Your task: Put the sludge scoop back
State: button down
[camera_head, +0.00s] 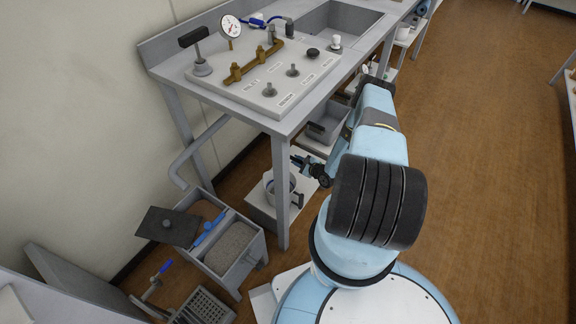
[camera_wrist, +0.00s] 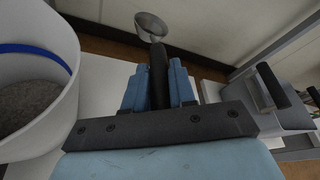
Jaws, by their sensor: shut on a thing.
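In the wrist view, my gripper (camera_wrist: 157,88) is shut on the black handle of a scoop (camera_wrist: 152,27). The scoop's round grey metal bowl points away beyond the fingertips, in front of the pale wall. A white bucket (camera_wrist: 66,112) with a blue band inside and grey-brown material in it stands left of the gripper, apart from the scoop. In the head view, my gripper (camera_head: 312,170) is low beside the bench, just right of the bucket (camera_head: 268,187) on a white board. The scoop cannot be made out clearly there.
A grey bin with a black handle (camera_head: 328,128) sits under the bench (camera_head: 284,124); a similar one shows at right in the wrist view (camera_wrist: 282,112). A bench leg (camera_head: 279,190) stands near the bucket. A divided grey box (camera_head: 252,262) is at lower left. Open floor lies right.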

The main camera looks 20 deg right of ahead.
jog(key=shift+w+f, duration=0.25)
jog(key=shift+f, duration=0.1)
jog(key=f, duration=0.4)
jog(key=shift+w+d+f, duration=0.15)
jog(key=shift+d+f, duration=0.1)
jog(key=shift+f, duration=2.6)
jog(key=c, duration=0.9)
grip_release()
jog(key=shift+c, duration=0.2)
jog(key=v, duration=1.2)
